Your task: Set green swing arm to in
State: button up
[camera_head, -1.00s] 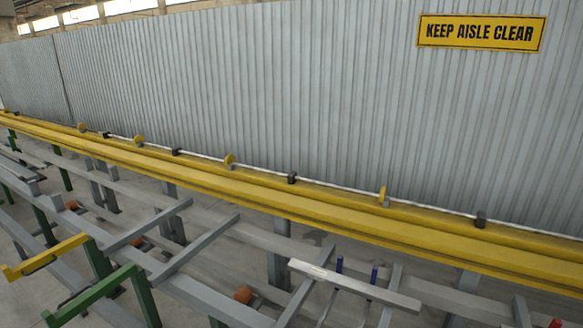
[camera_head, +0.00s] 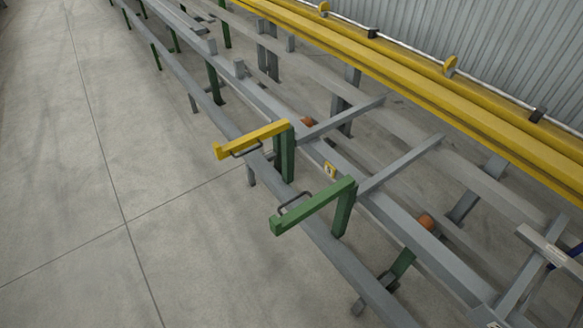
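The green swing arm (camera_head: 313,206) is in the middle of the camera_head view. It is a green bar on top of a green post, and it reaches from the post toward the lower left, over the grey rail and out above the floor. A dark loop handle (camera_head: 294,203) sits on its side near the free end. A yellow swing arm (camera_head: 250,138) on a green post stands just beyond it and points the same way, roughly parallel. My gripper is not in view.
Open concrete floor (camera_head: 90,160) fills the left side. The grey runout table rail (camera_head: 335,252) runs diagonally under the arms, with cross bars behind. A thick yellow beam (camera_head: 400,85) runs along the back. A pale bar (camera_head: 545,240) lies at the lower right.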

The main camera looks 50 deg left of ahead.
aim_at(278, 226)
jog(key=j+z, duration=0.1)
jog(key=j, duration=1.3)
jog(key=k+j+z, duration=0.1)
jog(key=j, duration=1.35)
jog(key=i+j, duration=0.1)
jog(key=j, duration=0.2)
jog(key=k+j+z, duration=0.15)
jog(key=j, duration=1.35)
jog(key=i, duration=0.05)
